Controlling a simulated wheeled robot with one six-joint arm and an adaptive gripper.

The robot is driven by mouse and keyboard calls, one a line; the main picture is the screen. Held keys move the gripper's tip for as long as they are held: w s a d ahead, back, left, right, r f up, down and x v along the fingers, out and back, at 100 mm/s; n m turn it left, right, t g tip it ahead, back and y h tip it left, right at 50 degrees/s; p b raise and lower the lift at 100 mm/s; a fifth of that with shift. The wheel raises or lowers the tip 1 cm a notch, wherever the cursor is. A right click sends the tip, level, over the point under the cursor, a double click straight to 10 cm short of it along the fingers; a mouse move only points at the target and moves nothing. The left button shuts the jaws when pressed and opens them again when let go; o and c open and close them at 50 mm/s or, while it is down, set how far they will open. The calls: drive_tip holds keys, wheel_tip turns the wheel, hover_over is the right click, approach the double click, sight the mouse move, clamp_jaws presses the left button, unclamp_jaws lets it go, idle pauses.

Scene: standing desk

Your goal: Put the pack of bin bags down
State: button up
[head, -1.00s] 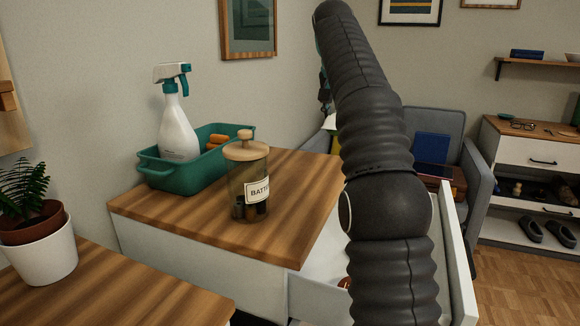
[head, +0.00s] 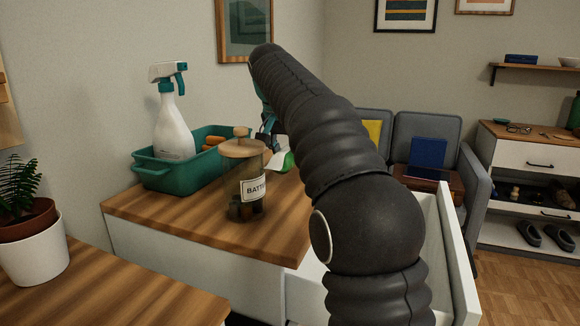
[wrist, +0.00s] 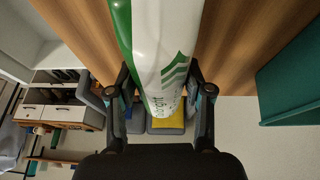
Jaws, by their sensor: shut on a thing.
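The pack of bin bags, a white and green roll (wrist: 160,45), is between the fingers of my gripper (wrist: 163,92) in the wrist view. In the head view a small part of the pack (head: 281,162) shows behind the jar, over the wooden cabinet top (head: 225,228). My gripper (head: 269,125) is shut on it, mostly hidden by my dark arm. I cannot tell whether the pack touches the wood.
A glass battery jar with a wooden lid (head: 243,180) stands close in front of the pack. A teal caddy (head: 165,178) with a white spray bottle (head: 173,130) is to the left. An open white drawer (head: 458,245) is at the right.

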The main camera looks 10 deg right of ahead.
drive_tip(key=shift+f, duration=1.2)
drive_tip(key=shift+f+b, duration=0.15)
drive_tip(key=shift+b, duration=0.15)
drive_tip(key=o, duration=1.4)
drive_tip(key=shift+c, duration=0.2)
drive_tip(key=p+v, duration=0.3)
drive_tip(key=v, duration=0.9)
